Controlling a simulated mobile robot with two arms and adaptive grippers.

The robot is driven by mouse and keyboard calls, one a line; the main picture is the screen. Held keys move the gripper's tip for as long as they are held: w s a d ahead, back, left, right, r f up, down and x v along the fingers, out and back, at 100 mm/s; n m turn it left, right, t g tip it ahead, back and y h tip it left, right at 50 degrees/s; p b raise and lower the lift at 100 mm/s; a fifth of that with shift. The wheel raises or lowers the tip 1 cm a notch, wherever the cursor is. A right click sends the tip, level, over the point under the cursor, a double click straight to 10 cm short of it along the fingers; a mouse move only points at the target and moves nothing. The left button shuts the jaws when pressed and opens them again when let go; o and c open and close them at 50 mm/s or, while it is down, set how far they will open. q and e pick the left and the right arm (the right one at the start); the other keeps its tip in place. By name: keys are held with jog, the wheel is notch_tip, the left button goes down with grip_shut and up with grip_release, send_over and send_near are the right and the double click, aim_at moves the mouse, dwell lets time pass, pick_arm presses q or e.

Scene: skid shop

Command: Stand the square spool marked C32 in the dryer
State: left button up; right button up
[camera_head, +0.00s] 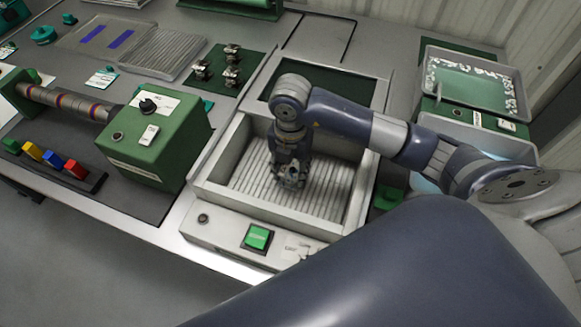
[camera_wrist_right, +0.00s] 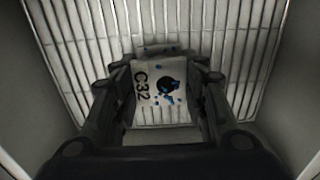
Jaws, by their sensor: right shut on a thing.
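The square spool marked C32 (camera_wrist_right: 160,85) shows in the right wrist view as a pale square face with a dark centre hole and blue specks. My right gripper (camera_wrist_right: 162,95) is shut on it, one finger on each side. The dryer (camera_head: 212,190) is a pale open box with a ribbed floor (camera_head: 245,183). In the head view my right gripper (camera_head: 290,178) points down inside the dryer, over its ribbed floor. The spool is hard to make out there. I cannot tell whether it touches the floor. My left gripper is not in view.
The dryer's front panel carries a green button (camera_head: 257,238). A green machine (camera_head: 160,140) with a banded roller stands left of it. Several small metal parts sit on a green mat (camera_head: 222,70) behind. A tray of white pieces (camera_head: 475,85) stands at the back right.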

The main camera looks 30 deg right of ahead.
aim_at(290, 169)
jog(key=o, duration=1.3)
jog(key=shift+f, duration=0.1)
notch_tip(290, 169, up, 12)
jog(key=shift+r, duration=0.2)
